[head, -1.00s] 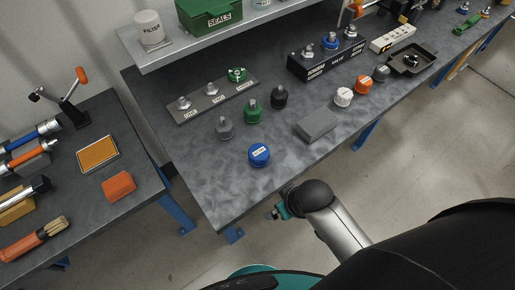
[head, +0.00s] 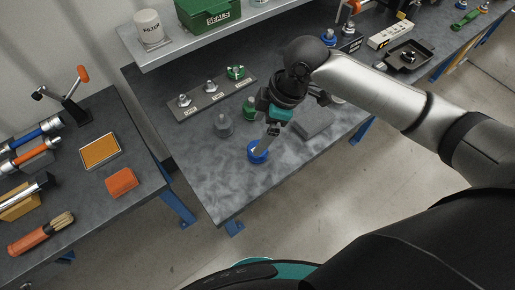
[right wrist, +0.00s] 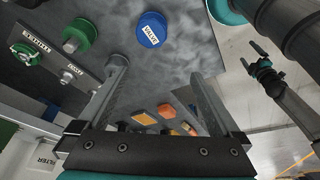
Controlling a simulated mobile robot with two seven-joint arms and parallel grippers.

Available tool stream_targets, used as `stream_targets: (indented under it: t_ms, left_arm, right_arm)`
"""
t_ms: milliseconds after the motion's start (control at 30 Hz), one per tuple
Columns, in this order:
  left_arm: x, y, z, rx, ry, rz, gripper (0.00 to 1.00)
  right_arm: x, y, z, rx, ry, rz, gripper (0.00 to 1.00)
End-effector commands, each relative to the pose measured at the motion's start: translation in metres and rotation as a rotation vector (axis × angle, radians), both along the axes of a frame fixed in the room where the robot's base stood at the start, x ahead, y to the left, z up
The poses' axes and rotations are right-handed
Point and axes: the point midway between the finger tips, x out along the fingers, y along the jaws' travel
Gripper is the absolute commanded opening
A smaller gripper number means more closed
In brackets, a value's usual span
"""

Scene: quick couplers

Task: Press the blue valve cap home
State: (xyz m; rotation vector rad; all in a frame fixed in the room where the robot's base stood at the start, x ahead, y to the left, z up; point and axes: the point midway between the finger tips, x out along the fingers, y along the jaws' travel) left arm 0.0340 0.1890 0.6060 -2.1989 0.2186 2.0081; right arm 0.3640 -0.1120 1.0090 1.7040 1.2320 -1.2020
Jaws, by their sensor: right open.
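The blue valve cap (head: 256,156), with a white label on top, stands on the grey bench near its front left corner. It also shows in the right wrist view (right wrist: 150,31), past the fingertips. My right gripper (head: 264,146) reaches down over the cap with its fingers apart; whether they touch it cannot be told. In the right wrist view the open fingers (right wrist: 160,68) have nothing between them.
A grey plate with several fittings (head: 210,95) lies behind the cap. Grey (head: 223,125) and green (head: 249,108) caps stand nearby, with a grey block (head: 314,123) to the right. A shelf (head: 190,62) overhangs the back. The bench's front left corner is clear.

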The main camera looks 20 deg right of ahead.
Motion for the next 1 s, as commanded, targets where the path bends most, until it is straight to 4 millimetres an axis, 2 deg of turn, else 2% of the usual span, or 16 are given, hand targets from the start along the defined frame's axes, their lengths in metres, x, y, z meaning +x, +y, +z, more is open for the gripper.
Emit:
stream_targets:
  t_ms: [33,133,233,333,467,700,800,1000]
  left_arm:
    - [0.0,0.0,0.001,0.001,-0.001,0.0,1.0]
    - [0.001,0.0,0.001,0.001,-0.001,0.001,1.0]
    - [0.001,0.0,0.002,0.001,-0.001,0.001,1.0]
    - [0.001,0.0,0.001,0.001,-0.001,0.0,1.0]
    - [0.001,0.0,-0.003,0.001,-0.001,0.0,1.0]
    - [0.001,0.0,-0.01,0.001,-0.002,0.0,1.0]
    - [0.001,0.0,-0.012,0.0,-0.002,-0.001,1.0]
    - [0.001,0.0,-0.013,0.0,-0.002,-0.002,1.0]
  right_arm:
    - [0.006,-0.011,0.008,-0.021,0.002,0.018,1.0]
    - [0.009,-0.024,0.017,-0.039,0.02,0.044,1.0]
    - [0.01,-0.031,0.023,-0.046,0.03,0.057,1.0]
    - [0.011,-0.032,0.02,-0.048,0.038,0.063,1.0]
    - [0.011,-0.027,-0.001,-0.048,0.043,0.064,1.0]
    - [0.015,-0.014,-0.049,-0.048,0.04,0.063,1.0]
    - [0.016,-0.01,-0.063,-0.047,0.039,0.062,1.0]
    - [0.018,-0.007,-0.074,-0.048,0.036,0.063,1.0]
